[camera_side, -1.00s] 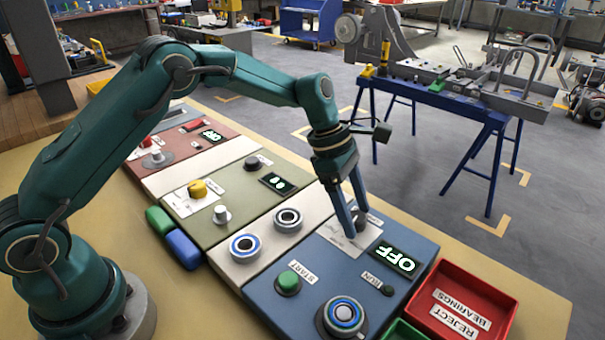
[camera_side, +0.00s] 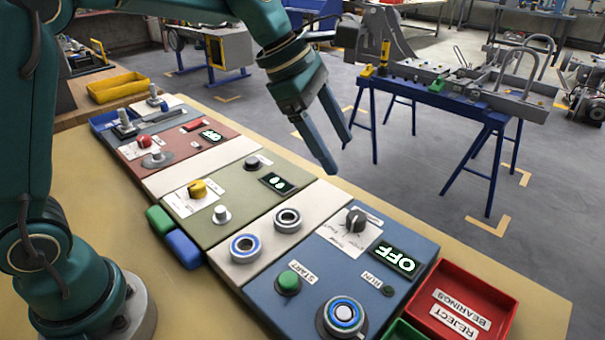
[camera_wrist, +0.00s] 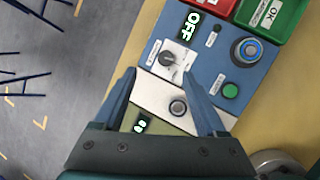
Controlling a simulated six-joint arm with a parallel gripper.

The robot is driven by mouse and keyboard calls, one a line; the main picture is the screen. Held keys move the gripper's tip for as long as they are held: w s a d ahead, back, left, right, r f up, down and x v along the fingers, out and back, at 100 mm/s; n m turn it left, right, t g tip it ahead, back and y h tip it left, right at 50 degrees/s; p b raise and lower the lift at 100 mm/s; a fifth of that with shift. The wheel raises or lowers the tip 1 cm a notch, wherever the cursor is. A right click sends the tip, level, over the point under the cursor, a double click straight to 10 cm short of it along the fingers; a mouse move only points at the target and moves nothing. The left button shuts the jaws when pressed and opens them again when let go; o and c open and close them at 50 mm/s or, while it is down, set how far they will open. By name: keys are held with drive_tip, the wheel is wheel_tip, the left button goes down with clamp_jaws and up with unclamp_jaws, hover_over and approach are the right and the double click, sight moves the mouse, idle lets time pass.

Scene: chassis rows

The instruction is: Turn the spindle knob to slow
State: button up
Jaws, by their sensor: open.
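A dark grey knob (camera_side: 355,219) stands on a white label plate (camera_side: 345,236) on the blue panel (camera_side: 315,262). The plate's print is too small to read, so I cannot tell its positions. The display (camera_side: 394,258) beside it reads OFF. In the wrist view the knob (camera_wrist: 167,59) and the lit OFF display (camera_wrist: 188,25) lie beyond my fingertips. My gripper (camera_side: 338,156) is open and empty, raised above the panels and apart from the knob. In the wrist view my gripper (camera_wrist: 159,72) has its two fingers spread wide.
A green panel with a yellow knob (camera_side: 197,189) and a red panel with a red knob (camera_side: 144,142) lie farther back. A red reject tray (camera_side: 470,305) stands at right.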

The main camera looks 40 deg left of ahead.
drive_tip(key=s+a+r+m+t+y, duration=0.1)
drive_tip(key=s+a+r+m, duration=0.1)
drive_tip(key=s+m, duration=0.3)
drive_tip(key=s+a+r+m+t+y, duration=0.1)
drive_tip(key=s+a+r+m, duration=0.15)
drive_tip(key=s, duration=0.35)
drive_tip(key=s+a+f+m+y, duration=0.25)
drive_tip(key=s+f+m, duration=0.55)
drive_tip(key=m, duration=0.6)
drive_tip(key=shift+n+g+h, duration=0.45)
drive_tip(key=shift+n+g, duration=0.05)
drive_tip(key=shift+n, duration=0.05)
drive_tip(key=shift+d+r, duration=0.2)
drive_tip(key=shift+r, duration=2.3)
